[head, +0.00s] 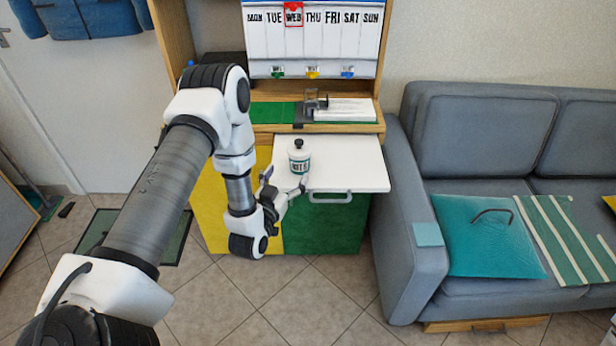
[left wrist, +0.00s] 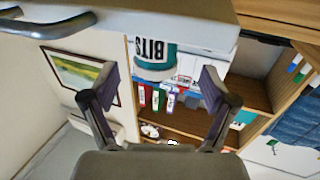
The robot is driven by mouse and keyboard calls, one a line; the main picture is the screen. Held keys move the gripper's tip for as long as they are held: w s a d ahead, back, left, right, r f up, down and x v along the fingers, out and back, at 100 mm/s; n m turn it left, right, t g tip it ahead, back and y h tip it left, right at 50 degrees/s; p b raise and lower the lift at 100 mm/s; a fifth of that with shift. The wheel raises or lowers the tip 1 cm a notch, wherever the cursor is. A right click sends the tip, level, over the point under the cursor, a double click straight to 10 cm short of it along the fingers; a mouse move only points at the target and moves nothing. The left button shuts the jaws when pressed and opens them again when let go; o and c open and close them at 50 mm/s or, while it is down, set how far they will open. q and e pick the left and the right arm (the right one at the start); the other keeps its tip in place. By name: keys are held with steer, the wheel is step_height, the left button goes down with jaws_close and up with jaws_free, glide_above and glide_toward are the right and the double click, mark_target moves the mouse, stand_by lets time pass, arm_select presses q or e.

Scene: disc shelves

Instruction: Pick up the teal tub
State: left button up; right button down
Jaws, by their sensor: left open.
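The teal tub (head: 299,161) is a small white tub with a teal band, lettering and a dark knob on top. It stands upright on the white pull-out board. In the left wrist view, which looks upside down, the tub (left wrist: 154,53) reads "BITS" and shows between and beyond the fingertips. My left gripper (head: 284,180) is open and empty at the board's front left edge, just short of the tub. Its fingers (left wrist: 160,85) are spread either side of the tub, apparently not touching it. My right gripper is not in view.
The white board (head: 345,165) juts from a cabinet with yellow and green doors and has a handle (head: 331,198) below its front edge. A shelf with a green mat (head: 272,113) and a weekday organiser (head: 312,45) are behind. A grey sofa (head: 400,245) stands close on the right.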

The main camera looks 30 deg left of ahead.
mark_target(296, 163)
arm_select(q)
steer(key=w, duration=0.5)
steer(key=w+a+p, duration=0.1)
steer(key=w, duration=0.1)
steer(key=shift+w+r, duration=0.15)
steer(key=shift+w, duration=0.2)
steer(key=shift+r, duration=0.1)
steer(key=c, duration=1.6)
